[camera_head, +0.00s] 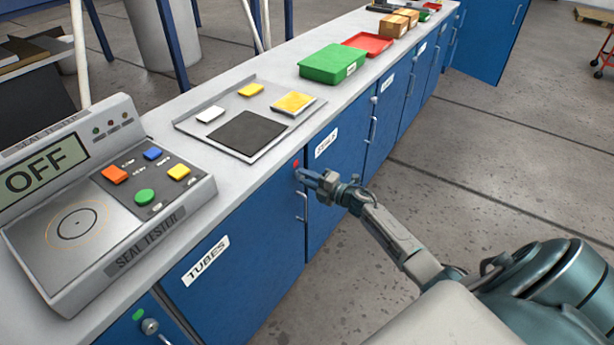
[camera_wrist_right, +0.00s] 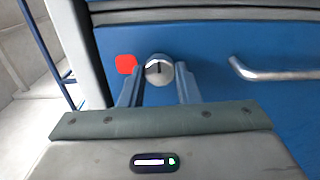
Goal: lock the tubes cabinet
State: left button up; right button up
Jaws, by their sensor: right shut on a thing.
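The tubes cabinet is a blue door with a white TUBES label (camera_head: 205,260), under the counter in the head view; it looks closed. At its upper right corner is a red marker (camera_head: 296,163), which also shows in the right wrist view (camera_wrist_right: 126,64). Beside it is a round metal lock knob (camera_wrist_right: 158,68) with a dark line across its face. My right gripper (camera_head: 302,175) is at this corner; in the wrist view its fingers (camera_wrist_right: 159,76) are shut on the knob, one on each side. The head view hides the knob behind the gripper. My left gripper is not in view.
The cabinet's metal handle (camera_head: 301,205) is just below the gripper and appears right of the knob in the wrist view (camera_wrist_right: 262,72). A neighbouring lock (camera_head: 150,326) has a green marker (camera_head: 138,314). A seal tester (camera_head: 110,200) stands on the counter. The floor before the cabinets is clear.

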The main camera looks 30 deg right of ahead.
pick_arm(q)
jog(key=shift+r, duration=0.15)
pick_arm(e)
jog(key=shift+m, duration=0.4)
jog(key=o, duration=1)
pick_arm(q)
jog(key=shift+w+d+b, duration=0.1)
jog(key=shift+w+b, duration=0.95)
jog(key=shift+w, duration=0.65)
pick_arm(e)
jog(key=shift+v, duration=5.4)
